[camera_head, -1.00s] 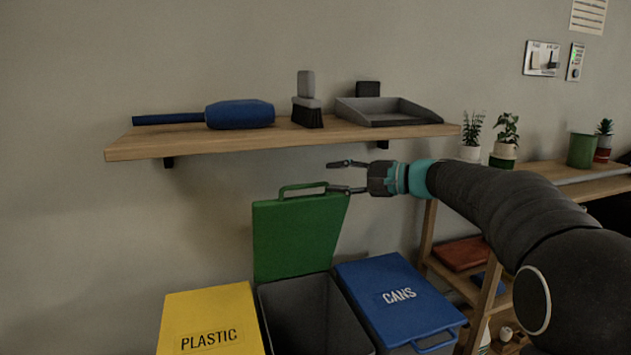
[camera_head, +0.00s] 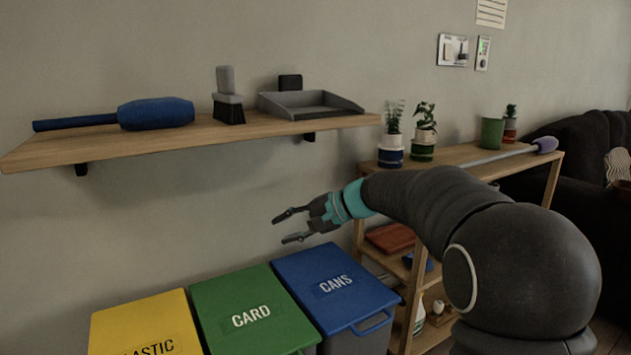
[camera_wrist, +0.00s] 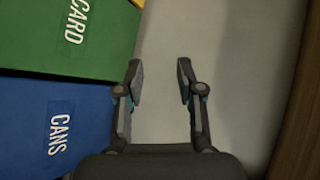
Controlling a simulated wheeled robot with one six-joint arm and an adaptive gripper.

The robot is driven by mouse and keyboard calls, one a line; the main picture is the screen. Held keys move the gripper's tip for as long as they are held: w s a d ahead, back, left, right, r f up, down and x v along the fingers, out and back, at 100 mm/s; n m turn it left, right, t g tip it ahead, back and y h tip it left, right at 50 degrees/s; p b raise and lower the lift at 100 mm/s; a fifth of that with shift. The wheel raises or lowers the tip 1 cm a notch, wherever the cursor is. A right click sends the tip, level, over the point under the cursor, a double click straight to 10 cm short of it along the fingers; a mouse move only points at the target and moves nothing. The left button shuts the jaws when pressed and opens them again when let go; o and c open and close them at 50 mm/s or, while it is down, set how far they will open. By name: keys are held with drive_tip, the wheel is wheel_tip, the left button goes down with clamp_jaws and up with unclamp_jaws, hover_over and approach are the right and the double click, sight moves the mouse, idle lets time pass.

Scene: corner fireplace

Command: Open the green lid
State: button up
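The green lid (camera_head: 252,309), marked CARD, lies flat and closed on the middle bin, between the yellow and blue lids. It also shows at the upper left of the wrist view (camera_wrist: 68,36). My gripper (camera_head: 279,228) is open and empty, above and behind the blue lid, against the wall side. In the wrist view my gripper (camera_wrist: 159,78) has its fingers apart with only bare grey surface between them. The green lid's handle is not visible in either view.
The yellow lid (camera_head: 146,326) is at the left and the blue CANS lid (camera_head: 334,284) at the right, both closed. A wooden shelf (camera_head: 200,135) with brushes and a dustpan hangs above. A wooden rack (camera_head: 400,240) with potted plants stands at the right.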

drive_tip(key=s+d+f+n+h, duration=0.1)
drive_tip(key=s+d+f+h, duration=0.2)
drive_tip(key=s+d, duration=0.4)
drive_tip(key=s+d+f+n+t+h, duration=0.1)
drive_tip(key=s+d+f+h, duration=0.2)
drive_tip(key=s, duration=1.3)
drive_tip(key=s+d+f+n+t+h, duration=0.1)
drive_tip(key=s+d+h, duration=0.4)
drive_tip(key=s+d, duration=0.6)
drive_tip(key=shift+s+d+f+n+h, duration=0.15)
drive_tip(key=shift+d+f+n+h, duration=0.35)
drive_tip(key=shift+d+f, duration=0.55)
drive_tip(key=shift+d+r+t, duration=0.15)
drive_tip(key=shift+r+t, duration=0.15)
drive_tip(key=shift+r, duration=0.05)
clamp_jaws()
